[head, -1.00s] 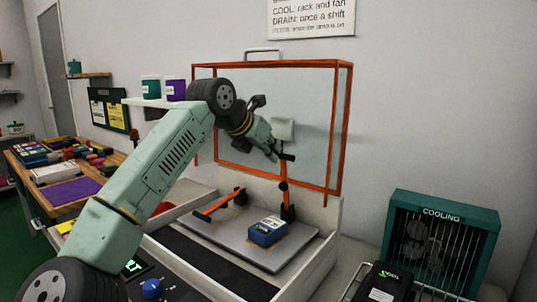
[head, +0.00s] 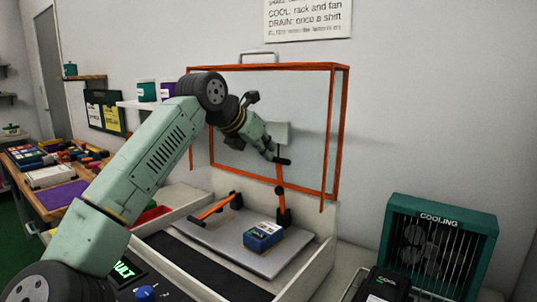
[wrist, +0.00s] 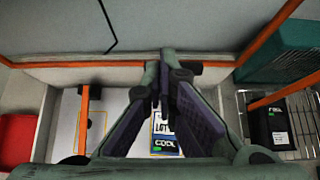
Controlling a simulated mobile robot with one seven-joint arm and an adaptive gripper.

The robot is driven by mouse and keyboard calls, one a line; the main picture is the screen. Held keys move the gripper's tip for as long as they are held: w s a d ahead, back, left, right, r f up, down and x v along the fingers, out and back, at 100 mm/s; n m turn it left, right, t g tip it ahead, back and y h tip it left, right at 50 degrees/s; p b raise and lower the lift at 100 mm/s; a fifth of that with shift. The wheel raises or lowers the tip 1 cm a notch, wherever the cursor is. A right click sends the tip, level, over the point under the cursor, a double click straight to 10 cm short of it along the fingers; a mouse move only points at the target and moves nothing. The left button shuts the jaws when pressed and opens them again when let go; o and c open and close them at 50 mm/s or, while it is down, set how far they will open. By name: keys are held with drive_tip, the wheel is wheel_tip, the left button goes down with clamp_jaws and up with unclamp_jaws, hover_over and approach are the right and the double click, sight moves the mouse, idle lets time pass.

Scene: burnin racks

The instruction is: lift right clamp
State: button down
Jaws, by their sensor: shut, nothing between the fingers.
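The right clamp (head: 281,192) has an orange lever standing nearly upright, with a black handle at its top and a black base on the grey plate. My gripper (head: 273,154) is shut and empty, close beside the top handle; I cannot tell whether it touches. In the wrist view my gripper (wrist: 163,98) shows its two fingers together, and I cannot make out the right clamp there. The left clamp (head: 215,207) has its orange lever low and slanting. A blue module (head: 263,237) sits on the grey plate (head: 215,235) between the clamps.
An orange-framed clear cover (head: 335,130) stands raised behind the clamps. A teal cooling fan (head: 440,245) stands to the right, with a black module (head: 385,285) on a wire rack before it. A red bin (head: 150,215) is at the left.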

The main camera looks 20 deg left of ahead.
drive_tip(key=v, duration=1)
drive_tip(key=shift+s, duration=0.2)
drive_tip(key=shift+a, duration=0.1)
